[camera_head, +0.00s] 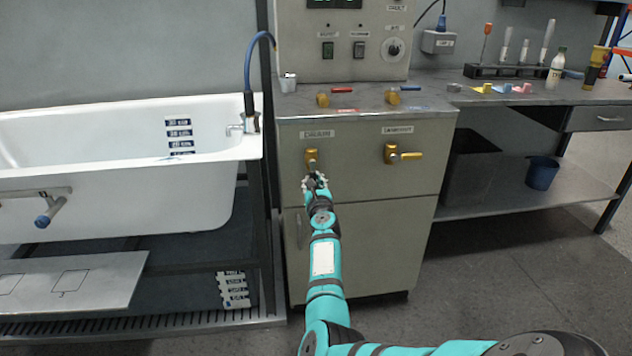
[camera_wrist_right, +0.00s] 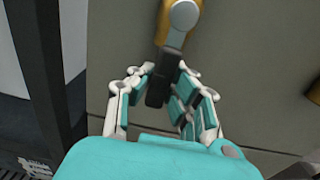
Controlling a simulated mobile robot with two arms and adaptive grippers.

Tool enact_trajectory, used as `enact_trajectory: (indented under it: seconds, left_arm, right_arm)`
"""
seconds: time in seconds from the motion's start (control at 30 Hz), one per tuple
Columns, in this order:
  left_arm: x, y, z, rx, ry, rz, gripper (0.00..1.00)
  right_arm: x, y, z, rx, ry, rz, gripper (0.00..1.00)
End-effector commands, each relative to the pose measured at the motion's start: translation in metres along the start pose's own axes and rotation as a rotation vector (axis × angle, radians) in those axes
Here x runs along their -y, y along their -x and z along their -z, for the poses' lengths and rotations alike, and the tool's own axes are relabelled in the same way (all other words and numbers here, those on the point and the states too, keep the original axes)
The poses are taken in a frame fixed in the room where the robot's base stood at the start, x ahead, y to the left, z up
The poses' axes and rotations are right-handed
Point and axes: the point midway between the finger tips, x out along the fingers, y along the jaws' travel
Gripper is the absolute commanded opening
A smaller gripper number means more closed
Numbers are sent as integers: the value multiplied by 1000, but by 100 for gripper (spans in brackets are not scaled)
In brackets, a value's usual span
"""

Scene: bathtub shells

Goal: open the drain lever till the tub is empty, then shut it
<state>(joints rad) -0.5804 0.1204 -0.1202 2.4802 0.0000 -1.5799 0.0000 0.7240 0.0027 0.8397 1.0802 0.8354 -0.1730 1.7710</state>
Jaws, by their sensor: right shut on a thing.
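The drain lever (camera_head: 311,158) is a brass valve on the cabinet front under a label that seems to read DRAIN. In the right wrist view its brass body (camera_wrist_right: 181,18) is at the top and its dark handle (camera_wrist_right: 161,86) hangs down between my fingers. My right gripper (camera_head: 315,181) is shut on this handle; it also shows in the wrist view (camera_wrist_right: 162,88). The white tub (camera_head: 110,200) stands at left, with dark level labels (camera_head: 179,133) on its inner wall. I cannot make out a water surface in it. My left gripper is out of view.
A second brass valve (camera_head: 391,153) with a yellow handle pointing right is on the same cabinet (camera_head: 370,240). Two small valves (camera_head: 322,99) (camera_head: 392,96) sit on the worktop above. A dark post stands between tub and cabinet. The floor at right is clear.

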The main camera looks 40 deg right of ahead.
Motion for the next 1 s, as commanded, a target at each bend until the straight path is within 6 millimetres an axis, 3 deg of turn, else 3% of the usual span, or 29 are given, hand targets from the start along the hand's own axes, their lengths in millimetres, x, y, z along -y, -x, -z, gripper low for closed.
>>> enact_trajectory:
  seconds: [0.6, 0.63, 0.83, 1.0]
  left_arm:
    - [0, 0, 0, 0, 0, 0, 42]
    - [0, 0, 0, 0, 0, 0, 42]
    - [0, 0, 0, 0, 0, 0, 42]
    - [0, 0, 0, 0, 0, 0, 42]
  right_arm:
    - [-4, 0, 2, -3, -47, -3, 0]
    - [-4, 0, 2, -3, -47, -3, 16]
    - [-4, 0, 1, -2, -43, -2, 42]
    - [-3, 0, 0, -1, -41, -1, 42]
